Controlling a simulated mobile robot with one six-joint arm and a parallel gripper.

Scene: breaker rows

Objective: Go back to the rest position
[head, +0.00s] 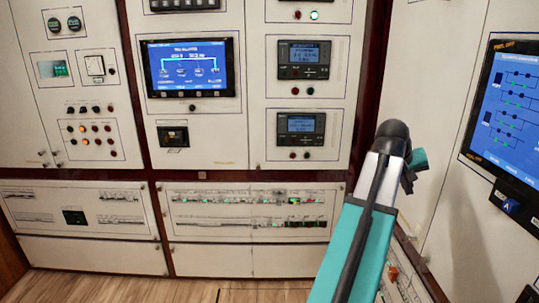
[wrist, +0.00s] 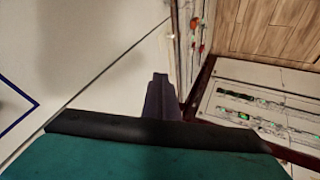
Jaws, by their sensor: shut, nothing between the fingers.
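My gripper (wrist: 160,80) shows in the wrist view as dark fingers closed together with nothing between them. It points past a white panel face, apart from the breaker rows. In the head view my teal arm rises at the right of centre, and the gripper's fingers cannot be made out there. The breaker row panel (head: 250,212) runs along the lower middle of the cabinet, with small green lights. It also shows at the right of the wrist view (wrist: 250,115).
White cabinets carry a blue display (head: 188,69), two small meters and a lamp panel (head: 92,131). A second screen (head: 512,100) is on the right wall, close to my arm. Red switches (wrist: 196,25) sit on a side panel. The wooden floor (head: 150,288) in front is clear.

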